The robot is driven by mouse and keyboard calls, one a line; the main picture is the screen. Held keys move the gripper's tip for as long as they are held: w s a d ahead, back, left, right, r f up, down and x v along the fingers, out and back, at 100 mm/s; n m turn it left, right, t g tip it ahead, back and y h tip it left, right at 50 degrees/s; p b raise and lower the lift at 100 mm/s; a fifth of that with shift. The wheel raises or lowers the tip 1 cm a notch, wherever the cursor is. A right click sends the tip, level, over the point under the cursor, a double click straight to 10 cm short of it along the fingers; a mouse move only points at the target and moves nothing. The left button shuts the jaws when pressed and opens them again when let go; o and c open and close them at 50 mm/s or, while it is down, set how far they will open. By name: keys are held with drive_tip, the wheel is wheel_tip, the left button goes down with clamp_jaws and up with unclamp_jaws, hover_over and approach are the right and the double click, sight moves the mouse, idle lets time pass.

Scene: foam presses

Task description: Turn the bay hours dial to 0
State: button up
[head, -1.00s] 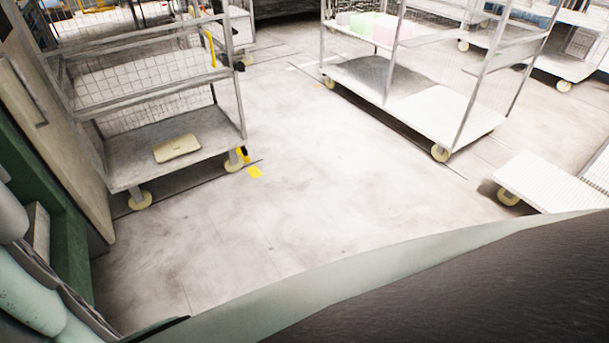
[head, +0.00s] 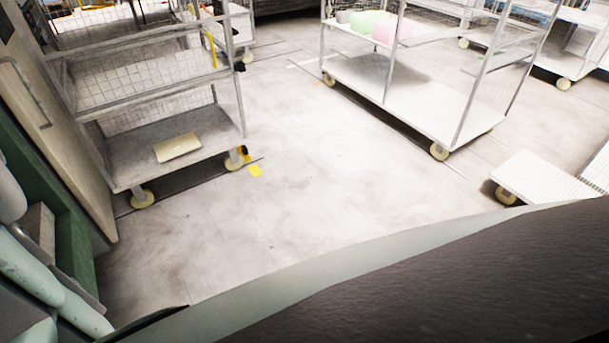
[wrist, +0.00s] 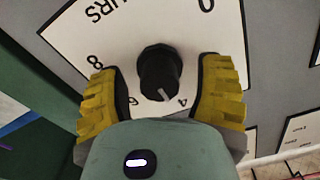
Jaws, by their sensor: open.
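The bay hours dial shows in the wrist view as a black knob (wrist: 158,75) on a white plate (wrist: 100,45) with printed numbers and partly cut-off lettering ending in "URS". The plate appears turned over, with 0 at the upper right, 8 at the left, and 6 and 4 below the knob. The knob's white mark points down and slightly right, between 6 and 4, nearer 4. My gripper (wrist: 160,67) is open, its yellow ribbed fingers on either side of the knob with gaps between. The head view does not show the dial.
In the head view, a wire-sided cart (head: 140,175) stands at left with a flat beige item (head: 177,147) on its lower shelf. Another cart (head: 440,115) carries pastel blocks (head: 375,26). A low white platform (head: 545,180) is at right. The floor between is clear.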

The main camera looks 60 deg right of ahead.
idle(0.3)
clamp_jaws()
idle(0.5)
